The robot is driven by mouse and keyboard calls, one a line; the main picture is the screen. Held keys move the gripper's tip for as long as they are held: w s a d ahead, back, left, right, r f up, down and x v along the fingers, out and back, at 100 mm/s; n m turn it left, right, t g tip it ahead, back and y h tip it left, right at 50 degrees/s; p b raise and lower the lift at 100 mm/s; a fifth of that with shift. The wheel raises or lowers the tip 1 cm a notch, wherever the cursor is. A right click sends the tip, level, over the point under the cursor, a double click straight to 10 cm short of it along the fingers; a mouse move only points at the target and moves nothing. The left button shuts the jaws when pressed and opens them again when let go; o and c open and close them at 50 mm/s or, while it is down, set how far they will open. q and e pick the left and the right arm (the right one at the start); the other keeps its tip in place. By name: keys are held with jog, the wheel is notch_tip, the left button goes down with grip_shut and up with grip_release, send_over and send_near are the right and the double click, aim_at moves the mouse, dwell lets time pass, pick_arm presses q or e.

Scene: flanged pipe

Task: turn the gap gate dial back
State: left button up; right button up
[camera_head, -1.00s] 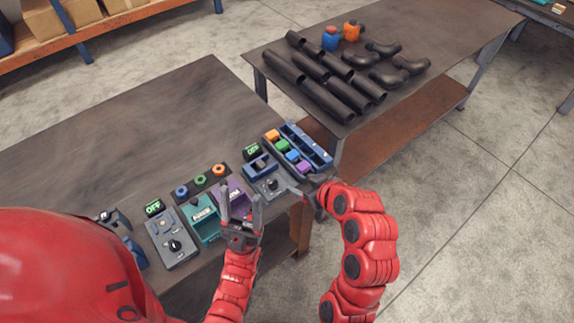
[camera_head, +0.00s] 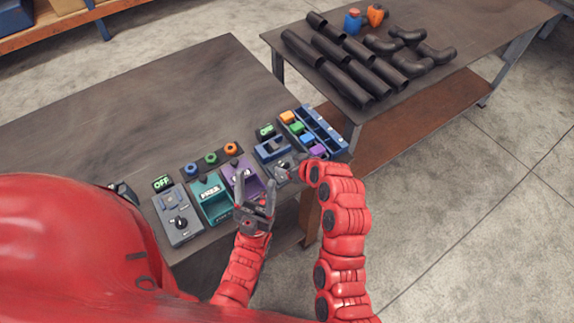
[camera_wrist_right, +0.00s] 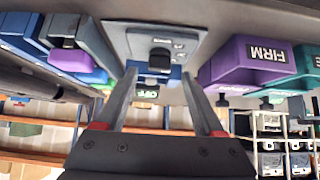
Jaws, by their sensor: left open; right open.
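A dark dial knob (camera_head: 281,174) on a small grey panel sits in front of a blue fixture (camera_head: 272,148) near the table's right end. No label on it is readable. My right gripper (camera_head: 291,169) is beside this knob. In the right wrist view the knob (camera_wrist_right: 160,60) shows on its grey panel beyond and between the open fingers (camera_wrist_right: 158,95); I cannot tell whether they touch it. A green OFF display (camera_head: 265,130) stands behind the fixture. My left gripper (camera_head: 256,196) is open and empty, raised in front of the purple bin.
A second grey dial box (camera_head: 180,222) with an OFF display (camera_head: 162,184) is at left. Teal (camera_head: 211,198) and purple (camera_head: 243,176) bins stand between, close to my left gripper. A blue tray (camera_head: 322,130) lies right. Black pipes (camera_head: 330,65) lie on the rear table.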

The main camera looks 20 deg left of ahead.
aim_at(285, 166)
jog(key=shift+x, duration=1.3)
jog(key=shift+c, duration=0.2)
grip_shut()
